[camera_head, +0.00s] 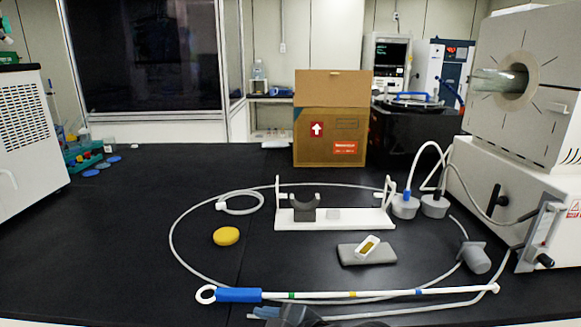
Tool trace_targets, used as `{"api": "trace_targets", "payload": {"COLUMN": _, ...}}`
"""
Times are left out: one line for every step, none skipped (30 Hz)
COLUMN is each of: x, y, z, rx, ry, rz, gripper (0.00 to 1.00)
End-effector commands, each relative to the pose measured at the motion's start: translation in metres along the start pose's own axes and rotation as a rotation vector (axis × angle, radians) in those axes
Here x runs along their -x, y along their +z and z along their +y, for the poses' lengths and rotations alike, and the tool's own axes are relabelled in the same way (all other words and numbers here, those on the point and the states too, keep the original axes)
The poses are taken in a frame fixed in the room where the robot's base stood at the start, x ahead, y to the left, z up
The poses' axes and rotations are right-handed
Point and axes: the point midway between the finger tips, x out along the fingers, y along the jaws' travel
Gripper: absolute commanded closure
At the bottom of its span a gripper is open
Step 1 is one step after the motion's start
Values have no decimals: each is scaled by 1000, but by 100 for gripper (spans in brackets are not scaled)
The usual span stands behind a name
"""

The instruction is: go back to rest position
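A dark grey shape with a blue part shows at the bottom edge of the head view, cut off by the frame. It may be part of my gripper; its fingers cannot be made out, nor whether they are open or shut. Just above it, a long white rod (390,293) with a blue handle (238,295) and a ring at its left end lies across the black bench (120,235). Nothing is seen lifted off the bench.
A white stand (345,220) stands mid-bench, with a yellow disc (226,236) to its left. A grey block (367,254) bears a small white boat (368,246). A tube furnace (530,90) fills the right, a cardboard box (331,125) the back. The left bench is mostly clear.

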Motion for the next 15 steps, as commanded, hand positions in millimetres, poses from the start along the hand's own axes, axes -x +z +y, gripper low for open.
{"api": "trace_targets", "payload": {"x": 2, "y": 3, "z": -14, "rx": -74, "ry": 38, "rz": 18, "gripper": 41}}
{"api": "trace_targets", "payload": {"x": 5, "y": 5, "z": -19, "rx": -114, "ry": 63, "rz": 28, "gripper": 41}}
{"api": "trace_targets", "payload": {"x": 8, "y": 8, "z": -26, "rx": -168, "ry": 98, "rz": 37, "gripper": 41}}
{"api": "trace_targets", "payload": {"x": 12, "y": 10, "z": -32, "rx": -208, "ry": 123, "rz": 45, "gripper": 41}}
{"api": "trace_targets", "payload": {"x": 16, "y": 14, "z": -37, "rx": -249, "ry": 150, "rz": 49, "gripper": 41}}
{"api": "trace_targets", "payload": {"x": 21, "y": 18, "z": -44, "rx": -299, "ry": 184, "rz": 57, "gripper": 41}}
{"api": "trace_targets", "payload": {"x": 26, "y": 22, "z": -49, "rx": -337, "ry": 210, "rz": 60, "gripper": 41}}
{"api": "trace_targets", "payload": {"x": 31, "y": 26, "z": -55, "rx": -374, "ry": 236, "rz": 64, "gripper": 41}}
{"api": "trace_targets", "payload": {"x": 38, "y": 33, "z": -63, "rx": -421, "ry": 270, "rz": 66, "gripper": 41}}
{"api": "trace_targets", "payload": {"x": 44, "y": 37, "z": -68, "rx": -457, "ry": 296, "rz": 69, "gripper": 41}}
{"api": "trace_targets", "payload": {"x": 50, "y": 42, "z": -74, "rx": -490, "ry": 322, "rz": 69, "gripper": 41}}
{"api": "trace_targets", "payload": {"x": 60, "y": 48, "z": -82, "rx": -533, "ry": 357, "rz": 69, "gripper": 41}}
{"api": "trace_targets", "payload": {"x": 67, "y": 54, "z": -88, "rx": -563, "ry": 382, "rz": 68, "gripper": 41}}
{"api": "trace_targets", "payload": {"x": 75, "y": 58, "z": -94, "rx": -593, "ry": 409, "rz": 67, "gripper": 41}}
{"api": "trace_targets", "payload": {"x": 86, "y": 66, "z": -103, "rx": -631, "ry": 443, "rz": 64, "gripper": 41}}
